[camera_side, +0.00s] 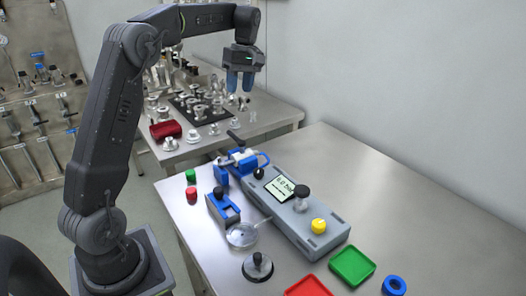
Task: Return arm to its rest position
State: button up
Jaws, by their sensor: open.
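My gripper (240,82) hangs from the end of my raised arm, high above the back of the work table. Its two blue fingers point down and stand apart, with nothing between them. It touches nothing. My arm rises from its base at the left and bends over toward the right. My base stands beside the near table's left edge.
The steel table (425,215) carries a grey device (315,238) with a yellow knob (318,226), a green tray (352,265), a red tray (308,287) and a blue ring (394,286). A back table holds metal fittings (200,108). The near table's right side is clear.

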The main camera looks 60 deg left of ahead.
jog(key=s+d+r+m+t+y, duration=0.1)
jog(key=s+d+r+m+t, duration=0.1)
jog(key=s+d+m, duration=0.45)
jog(key=s+d+r+m+t, duration=0.2)
jog(key=s+d+m, duration=0.1)
jog(key=d, duration=0.6)
jog(key=s+d+f+m+t, duration=0.2)
jog(key=s+d+f+m, duration=0.1)
jog(key=s, duration=0.3)
jog(key=s+d+f+m+t+h, duration=0.1)
jog(key=s+d+f+m, duration=0.3)
jog(key=s, duration=0.3)
jog(key=shift+d+f+m+t, duration=0.3)
jog(key=shift+d+m+t, duration=0.1)
jog(key=shift+d+m, duration=0.4)
jog(key=shift+c, duration=0.2)
